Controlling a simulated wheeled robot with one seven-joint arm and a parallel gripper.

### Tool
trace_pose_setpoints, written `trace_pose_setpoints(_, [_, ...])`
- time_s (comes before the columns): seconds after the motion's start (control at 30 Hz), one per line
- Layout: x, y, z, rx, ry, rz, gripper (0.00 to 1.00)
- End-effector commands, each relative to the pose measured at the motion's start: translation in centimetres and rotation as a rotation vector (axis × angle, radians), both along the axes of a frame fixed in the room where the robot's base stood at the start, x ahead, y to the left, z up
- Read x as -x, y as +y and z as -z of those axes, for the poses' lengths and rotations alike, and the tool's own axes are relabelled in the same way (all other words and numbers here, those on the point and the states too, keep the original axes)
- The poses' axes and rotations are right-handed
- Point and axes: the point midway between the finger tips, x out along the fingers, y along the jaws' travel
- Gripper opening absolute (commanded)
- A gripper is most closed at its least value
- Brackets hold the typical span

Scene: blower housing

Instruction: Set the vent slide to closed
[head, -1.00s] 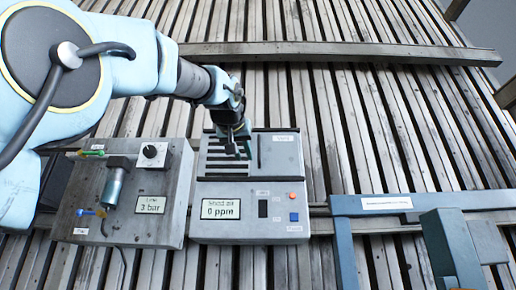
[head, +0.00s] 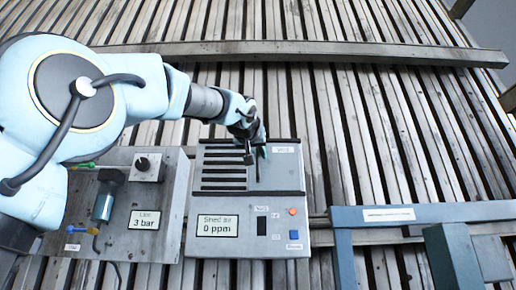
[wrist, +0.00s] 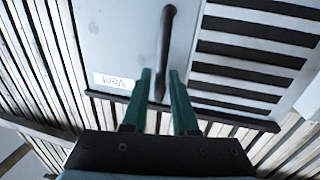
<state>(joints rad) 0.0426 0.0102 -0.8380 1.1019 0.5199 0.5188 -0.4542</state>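The grey shed-air box (head: 285,172) carries slatted vent openings (head: 222,177) and, to their right, a dark upright slot or bar (head: 258,172) beside a Vent label. My gripper (head: 256,154) is over the upper end of this slot. In the wrist view the slot or bar (wrist: 164,45) runs down between my two green fingertips (wrist: 160,76). The fingers stand apart, with a narrow gap and nothing clearly held. A separate slide knob cannot be made out. The slats also show in the wrist view (wrist: 250,50), with dark gaps between them.
Left of the box is a grey Line unit (head: 160,205) reading 3 bar, with a knob and a cylinder. The box display (head: 217,226) reads 0 ppm. A blue frame (head: 425,214) stands at the right. A metal rail (head: 300,50) crosses behind.

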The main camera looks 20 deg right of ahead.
Motion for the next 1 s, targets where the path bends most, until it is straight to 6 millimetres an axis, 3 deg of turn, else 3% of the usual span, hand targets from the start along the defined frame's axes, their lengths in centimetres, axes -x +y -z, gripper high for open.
trace_pose_setpoints(0.37, [-0.33,-0.29,0.07,-0.001,-0.001,0.001,0.26])
trace_pose_setpoints(0.6, [-0.32,-0.29,0.06,-0.001,-0.001,0.001,0.0])
trace_pose_setpoints(1.0, [-0.32,-0.28,0.04,-0.001,-0.001,0.001,0.0])
